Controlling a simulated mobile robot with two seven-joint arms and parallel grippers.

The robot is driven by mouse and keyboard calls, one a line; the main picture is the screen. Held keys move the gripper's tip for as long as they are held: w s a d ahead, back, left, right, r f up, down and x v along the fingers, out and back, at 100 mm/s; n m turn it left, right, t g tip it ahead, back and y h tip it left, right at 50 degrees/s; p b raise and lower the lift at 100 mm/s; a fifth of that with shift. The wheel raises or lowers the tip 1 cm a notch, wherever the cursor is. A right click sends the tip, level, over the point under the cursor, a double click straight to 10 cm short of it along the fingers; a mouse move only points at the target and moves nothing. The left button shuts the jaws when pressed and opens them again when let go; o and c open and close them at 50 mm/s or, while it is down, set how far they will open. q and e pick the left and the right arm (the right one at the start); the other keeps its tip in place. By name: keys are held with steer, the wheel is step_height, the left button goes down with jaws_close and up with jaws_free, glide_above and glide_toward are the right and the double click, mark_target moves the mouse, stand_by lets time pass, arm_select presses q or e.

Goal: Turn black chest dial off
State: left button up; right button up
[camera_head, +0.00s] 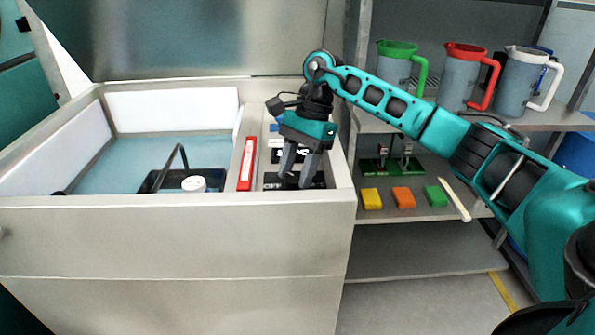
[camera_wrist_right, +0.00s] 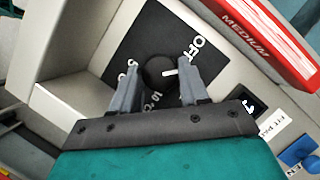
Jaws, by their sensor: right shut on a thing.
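The black chest dial (camera_wrist_right: 156,73) shows in the right wrist view as a round knob with a white line, on a black square plate (camera_wrist_right: 130,40). The white line points to the right in that view, a little below the word OFF. My right gripper (camera_wrist_right: 159,84) has one finger on each side of the dial and is shut on it. In the head view my right gripper (camera_head: 296,180) points down over the panel at the right end of the chest (camera_head: 180,235); its fingers mostly hide the dial. My left gripper is not in view.
A red MEDIUM block (camera_head: 247,163) lies left of the gripper, also seen in the right wrist view (camera_wrist_right: 262,42). A blue knob (camera_wrist_right: 298,152) is nearby. The chest basin holds a black basket (camera_head: 208,180) with a white-lidded item. Shelves with mugs (camera_head: 462,78) stand right.

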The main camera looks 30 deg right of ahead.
arm_select(q)
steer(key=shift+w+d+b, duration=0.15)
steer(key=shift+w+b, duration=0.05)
steer(key=shift+b, duration=0.3)
arm_select(e)
steer(key=shift+w+n+g+h, duration=0.1)
steer(key=shift+n+g+h, duration=0.2)
steer(key=shift+n, duration=0.8)
steer(key=shift+w+n+g+h, duration=0.1)
steer(key=shift+n+g, duration=0.3)
steer(key=shift+n, duration=0.7)
steer(key=shift+s, duration=0.1)
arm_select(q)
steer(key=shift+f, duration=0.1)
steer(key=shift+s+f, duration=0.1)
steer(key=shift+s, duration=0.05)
arm_select(e)
steer(key=o, duration=1)
arm_select(q)
steer(key=p, duration=0.1)
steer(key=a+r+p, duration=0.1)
steer(key=p, duration=0.1)
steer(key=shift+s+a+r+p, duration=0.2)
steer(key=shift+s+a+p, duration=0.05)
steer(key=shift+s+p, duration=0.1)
arm_select(e)
steer(key=v, duration=1.3)
steer(key=shift+a, duration=0.1)
